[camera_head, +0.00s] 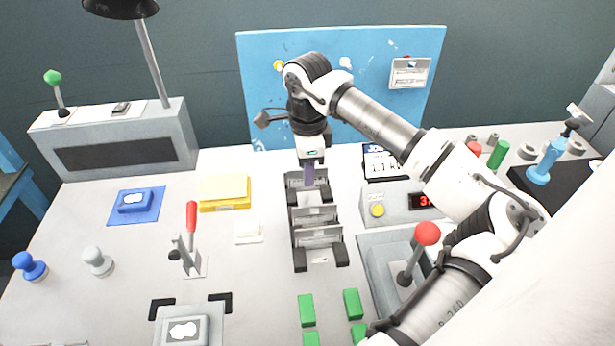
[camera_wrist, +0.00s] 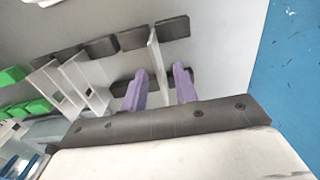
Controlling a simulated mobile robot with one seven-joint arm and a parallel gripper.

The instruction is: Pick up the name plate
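A rack with black slotted side blocks (camera_head: 341,256) stands mid-bench and holds several thin, pale plates on edge. I take the name plate to be the rearmost one (camera_wrist: 157,62); no lettering on it can be read. In the head view my gripper (camera_head: 309,174) points down at the rear end of this rack. In the wrist view its two purple fingers (camera_wrist: 160,88) are spread, one on each side of the rearmost plate, with a gap showing on both sides. The plate's lower part is partly hidden by my gripper. The other plates (camera_head: 320,236) stand nearer the front.
Green blocks (camera_head: 306,309) lie in front of the rack. A red-knobbed lever box (camera_head: 427,234) and a display box (camera_head: 377,210) stand to its right. A red-handled clamp (camera_head: 191,218) and yellow block (camera_head: 224,188) are left. A blue board (camera_head: 260,75) rises behind.

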